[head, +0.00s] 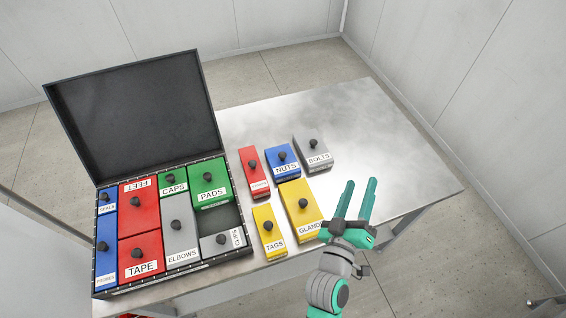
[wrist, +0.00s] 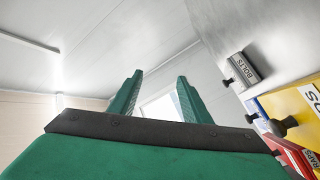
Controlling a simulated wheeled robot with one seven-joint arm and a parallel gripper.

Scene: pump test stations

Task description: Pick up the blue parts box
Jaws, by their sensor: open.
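A blue parts box labelled NUTS (head: 284,172), with a black knob on top, stands on the table between a red box and the grey BOLTS box. In the wrist view a narrow blue part (wrist: 259,114) shows at the right, mostly hidden by a yellow box. Two more blue boxes sit in the open case: a small one (head: 106,209) and a longer one (head: 105,262) at its left side. My gripper (head: 360,184) is open and empty, right of the yellow GLAND box and apart from the NUTS box. Its two green fingers (wrist: 160,90) also show in the wrist view.
The grey BOLTS box (head: 319,161), red box (head: 256,186), yellow TAGS box (head: 273,242) and yellow GLAND box (head: 304,227) stand around the NUTS box. The black case (head: 222,256) with raised lid holds several boxes and one empty compartment. The table's (head: 385,130) back right is clear.

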